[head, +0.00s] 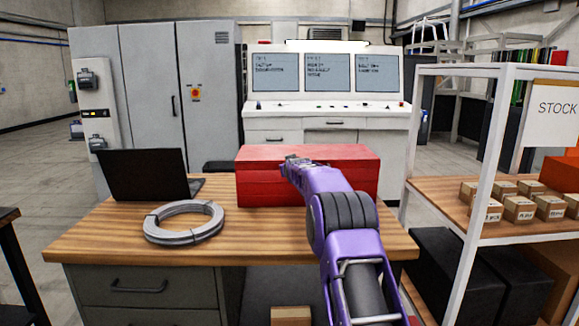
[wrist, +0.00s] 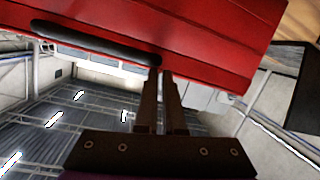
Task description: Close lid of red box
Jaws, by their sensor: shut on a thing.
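The red box (head: 345,165) sits at the back right of the wooden desk. Its top looks flat and down in the head view, with no open gap that I can see; my arm covers part of its front. In the wrist view, the red box (wrist: 215,35) fills the top, with a long black handle (wrist: 95,43) along it. My gripper (head: 291,162) is at the box's upper front. In the wrist view, the fingers of my gripper (wrist: 160,72) are close together at the right end of the handle and shut on it. The fingertips' exact contact is partly hidden.
A coil of grey cable (head: 184,222) and an open black laptop (head: 148,174) lie left of the box on the desk (head: 110,232). A white-framed shelf (head: 480,185) with small cartons (head: 519,208) stands close on the right. The desk's front left is clear.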

